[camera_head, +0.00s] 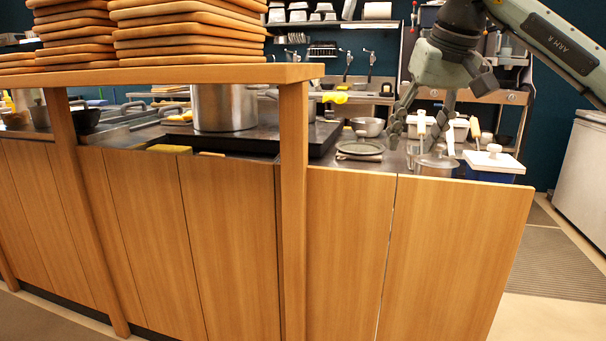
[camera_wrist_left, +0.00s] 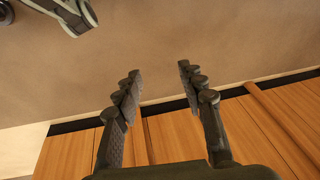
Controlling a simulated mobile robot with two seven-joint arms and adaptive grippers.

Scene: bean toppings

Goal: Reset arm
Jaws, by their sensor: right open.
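My right gripper (camera_head: 421,132) reaches in from the upper right in the head view and points down over the right end of the counter. Its fingers are spread and nothing shows between them. A lidded metal pot (camera_head: 436,164) and white-handled containers lie just below and beside it; whether the fingertips touch any of them is unclear. My left gripper (camera_wrist_left: 160,78) shows only in the left wrist view. Its two fingers are apart and empty, with plain floor beyond them and wooden panels below.
A wooden counter front (camera_head: 340,250) fills the foreground, with a raised shelf (camera_head: 200,75) bearing stacked wooden boards (camera_head: 190,30). Behind it stand a large metal pot (camera_head: 224,107), a metal bowl (camera_head: 367,126) and a white-lidded container (camera_head: 493,160).

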